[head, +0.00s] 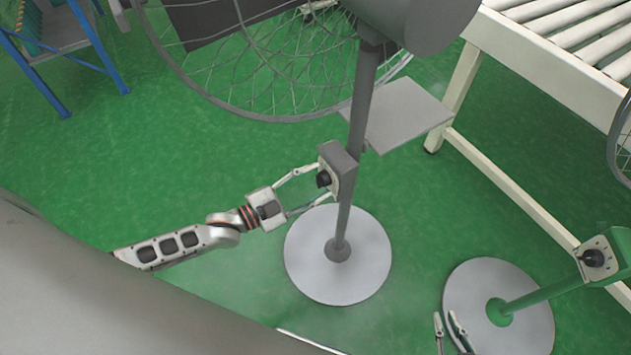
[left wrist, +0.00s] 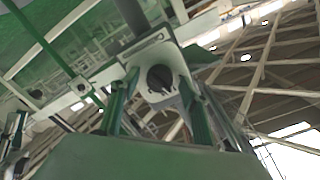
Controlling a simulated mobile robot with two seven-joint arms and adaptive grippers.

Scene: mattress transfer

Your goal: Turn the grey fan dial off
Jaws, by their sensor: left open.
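The grey fan (head: 365,90) stands on a grey pole with a round base. Its control box (head: 345,172) carries a black dial (head: 323,179) facing my left gripper (head: 320,183). My left gripper is open, with its fingers on either side of the dial. In the left wrist view the dial (left wrist: 160,78) sits on a pale plate between the spread fingers, with a gap on both sides. I cannot tell how close the fingertips are to the plate. My right gripper (head: 446,316) shows at the bottom edge, its fingers apart and empty.
A green fan stand with another black dial (head: 593,258) and a round base (head: 520,330) is at the lower right. A white roller conveyor (head: 545,45) stands at the upper right. A grey plate (head: 405,115) is behind the pole. Green floor (head: 140,170) is open at left.

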